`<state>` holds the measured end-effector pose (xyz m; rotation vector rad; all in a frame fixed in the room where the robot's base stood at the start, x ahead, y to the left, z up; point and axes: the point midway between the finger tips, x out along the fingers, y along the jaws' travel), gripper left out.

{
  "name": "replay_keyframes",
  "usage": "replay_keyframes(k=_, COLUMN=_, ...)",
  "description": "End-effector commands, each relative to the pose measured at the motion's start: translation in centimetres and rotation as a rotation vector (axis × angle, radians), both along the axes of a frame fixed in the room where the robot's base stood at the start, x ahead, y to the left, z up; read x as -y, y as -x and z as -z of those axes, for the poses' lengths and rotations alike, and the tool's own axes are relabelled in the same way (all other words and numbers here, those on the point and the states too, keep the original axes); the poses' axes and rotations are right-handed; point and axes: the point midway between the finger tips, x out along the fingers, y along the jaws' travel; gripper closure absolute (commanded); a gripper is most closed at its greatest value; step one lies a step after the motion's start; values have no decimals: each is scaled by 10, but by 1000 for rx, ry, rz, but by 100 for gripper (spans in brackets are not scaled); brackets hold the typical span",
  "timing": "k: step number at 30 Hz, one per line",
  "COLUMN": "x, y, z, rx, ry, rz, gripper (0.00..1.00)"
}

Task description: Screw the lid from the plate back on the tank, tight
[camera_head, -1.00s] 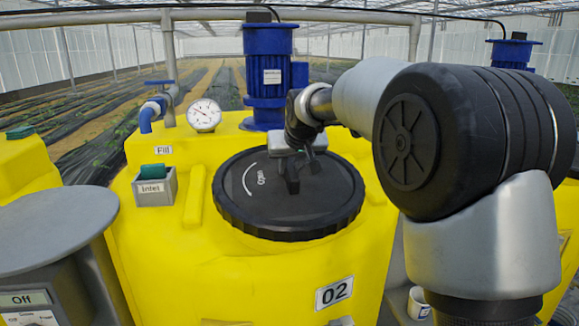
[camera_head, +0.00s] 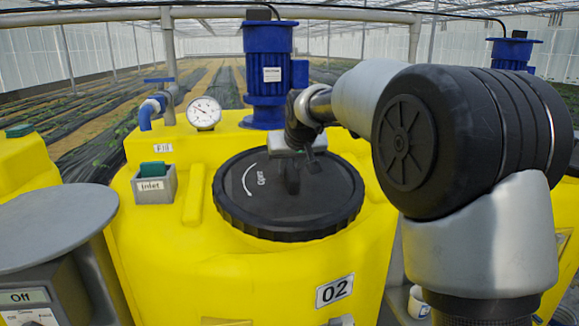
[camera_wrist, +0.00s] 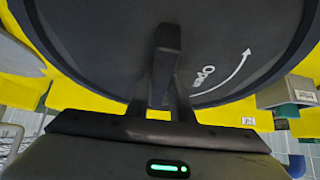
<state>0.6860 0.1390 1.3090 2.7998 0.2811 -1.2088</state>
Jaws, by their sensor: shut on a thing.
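The black round lid (camera_head: 320,205) lies on top of the yellow tank (camera_head: 255,275) marked 02 and covers its opening. Its edge is ribbed, and "Open" with a curved arrow is printed on it. My gripper (camera_head: 292,175) is over the lid's middle, shut on its raised black grip. In the wrist view my gripper (camera_wrist: 165,75) reaches onto the same lid (camera_wrist: 100,45), with the word and arrow at the right. The fingers partly hide the grip. The thread under the lid is hidden. The grey round plate (camera_head: 50,225) at the left is bare.
A blue motor (camera_head: 268,80) stands just behind the lid. A pressure gauge (camera_head: 204,113), a blue valve (camera_head: 155,108) and the Inlet box (camera_head: 155,185) are to the left. A control box marked Off (camera_head: 30,298) is below the plate.

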Motion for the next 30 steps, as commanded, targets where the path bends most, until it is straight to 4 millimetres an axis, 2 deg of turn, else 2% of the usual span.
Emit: replay_keyframes(k=30, x=-1, y=-3, z=9, rx=9, ry=-2, rz=0, gripper=100)
